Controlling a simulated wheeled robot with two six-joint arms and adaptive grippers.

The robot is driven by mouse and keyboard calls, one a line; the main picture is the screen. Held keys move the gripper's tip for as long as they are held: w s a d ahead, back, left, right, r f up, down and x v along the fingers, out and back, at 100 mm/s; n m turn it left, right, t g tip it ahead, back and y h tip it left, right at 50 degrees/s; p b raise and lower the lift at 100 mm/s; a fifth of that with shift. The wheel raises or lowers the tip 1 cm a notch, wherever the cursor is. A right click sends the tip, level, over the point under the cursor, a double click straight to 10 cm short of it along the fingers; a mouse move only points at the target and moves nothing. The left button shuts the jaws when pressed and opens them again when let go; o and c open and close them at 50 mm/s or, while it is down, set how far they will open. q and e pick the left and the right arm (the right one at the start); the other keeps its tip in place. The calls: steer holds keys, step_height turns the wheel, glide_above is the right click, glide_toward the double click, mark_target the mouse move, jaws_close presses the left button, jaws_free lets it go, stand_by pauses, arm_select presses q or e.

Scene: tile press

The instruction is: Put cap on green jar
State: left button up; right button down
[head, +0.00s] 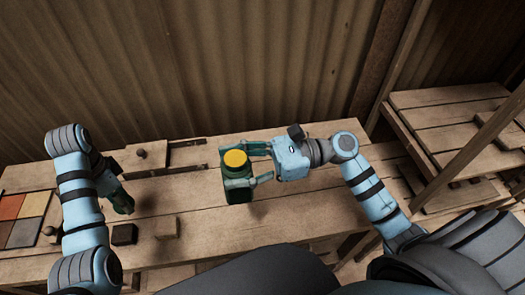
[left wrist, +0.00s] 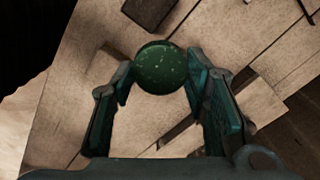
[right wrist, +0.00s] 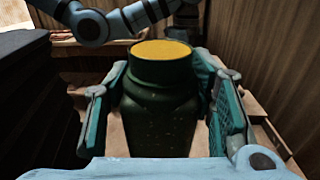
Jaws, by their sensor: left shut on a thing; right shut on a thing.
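The green jar (head: 238,190) is dark green and upright, with a yellow fill showing at its open top. My right gripper (head: 249,166) is shut on it from the right, above the table. The right wrist view shows the jar (right wrist: 160,115) between both fingers, its yellow top (right wrist: 161,49) uncovered. My left gripper (head: 122,203) is over the left part of the table, apart from the jar. In the left wrist view it is shut on a round, speckled green cap (left wrist: 161,68). The cap is mostly hidden in the head view.
The wooden table (head: 300,210) is largely clear under the jar. A dark block (head: 124,234) and a wooden block (head: 167,227) lie near my left gripper. A tray of coloured tiles (head: 22,215) is at far left. A wooden press board (head: 145,155) stands behind. Shelves (head: 450,115) are at right.

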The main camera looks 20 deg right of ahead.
steer(key=a+n+g, duration=0.1)
steer(key=a, duration=0.1)
steer(key=a+n+g, duration=0.1)
steer(key=g, duration=0.1)
steer(key=a+n+g, duration=0.1)
steer(key=a+g, duration=0.1)
steer(key=shift+w+a+f, duration=0.2)
steer(key=shift+a+f, duration=0.1)
steer(key=shift+d, duration=0.15)
